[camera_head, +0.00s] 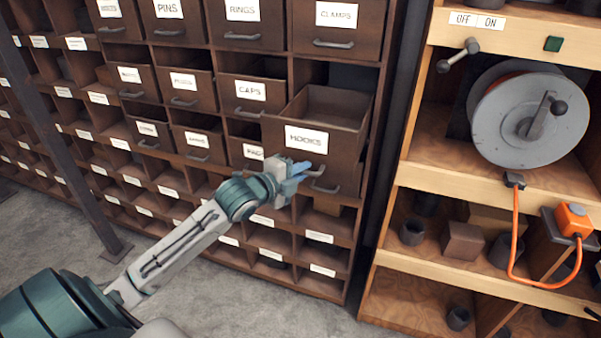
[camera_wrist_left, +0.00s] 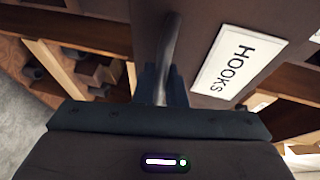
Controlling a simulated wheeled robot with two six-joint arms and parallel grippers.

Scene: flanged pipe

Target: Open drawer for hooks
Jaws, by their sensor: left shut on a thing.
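The brown wooden drawer labelled HOOKS (camera_head: 320,143) juts out of the cabinet, and its open top shows an inside that looks empty. Its curved metal handle (camera_head: 318,172) is on the front, below the white label. My left gripper (camera_head: 302,169) is at this handle and shut on it. In the left wrist view, the handle (camera_wrist_left: 170,45) runs down between the dark fingers (camera_wrist_left: 162,85), with the HOOKS label (camera_wrist_left: 238,63) to its right. The rear of the drawer's floor is hidden. My right gripper is not in view.
The cabinet holds several other labelled drawers, such as CAPS (camera_head: 250,90) to the left and CLAMPS (camera_head: 336,18) above. A wooden shelf unit with a cable reel (camera_head: 522,115) and an orange plug box (camera_head: 573,220) stands at right. Grey floor (camera_head: 215,290) lies below.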

